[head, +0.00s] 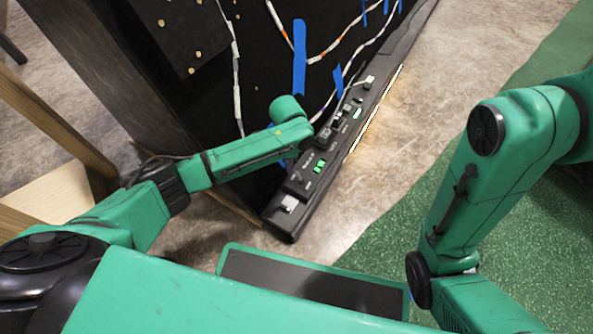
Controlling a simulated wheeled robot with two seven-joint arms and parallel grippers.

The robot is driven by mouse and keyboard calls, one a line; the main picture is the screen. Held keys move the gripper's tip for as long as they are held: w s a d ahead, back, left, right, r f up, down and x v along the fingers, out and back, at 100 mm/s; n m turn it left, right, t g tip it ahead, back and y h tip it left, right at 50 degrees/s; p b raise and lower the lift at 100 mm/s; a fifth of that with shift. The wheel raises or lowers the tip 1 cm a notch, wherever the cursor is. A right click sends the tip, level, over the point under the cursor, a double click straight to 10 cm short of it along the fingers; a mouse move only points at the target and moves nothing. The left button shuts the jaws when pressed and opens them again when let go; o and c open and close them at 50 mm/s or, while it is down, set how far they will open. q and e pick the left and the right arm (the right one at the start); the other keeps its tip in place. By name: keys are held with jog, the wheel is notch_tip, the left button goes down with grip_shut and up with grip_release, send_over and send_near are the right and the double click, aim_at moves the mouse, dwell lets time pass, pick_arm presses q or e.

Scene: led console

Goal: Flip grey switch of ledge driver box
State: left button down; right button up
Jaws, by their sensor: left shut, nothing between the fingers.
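A long black ledge (330,186) runs diagonally along the base of the black panel. On it sits a dark driver box (299,184) with a green-lit part (320,165) and small pale labels. A pale grey piece (290,203) shows at its near end; I cannot tell whether it is the grey switch. My left arm reaches in from the left to the box. My left gripper (291,164) is mostly hidden by its own wrist, close to the box's upper left side; it is shut and empty, and contact cannot be told. My right gripper is out of view.
More small modules (343,119) and a glowing strip (376,107) line the ledge further back. White cables (237,75) and blue tape (299,57) are on the black panel (265,60). A wooden frame (45,125) stands at left. The floor right of the ledge is clear.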

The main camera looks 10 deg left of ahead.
pick_arm(q)
jog(key=shift+d, duration=0.2)
jog(key=shift+s+d+p, duration=0.2)
jog(key=shift+d+p, duration=0.1)
jog(key=shift+d, duration=0.2)
jog(key=shift+s+d+p, duration=0.15)
jog(key=shift+d+p, duration=0.1)
jog(key=shift+d, duration=0.2)
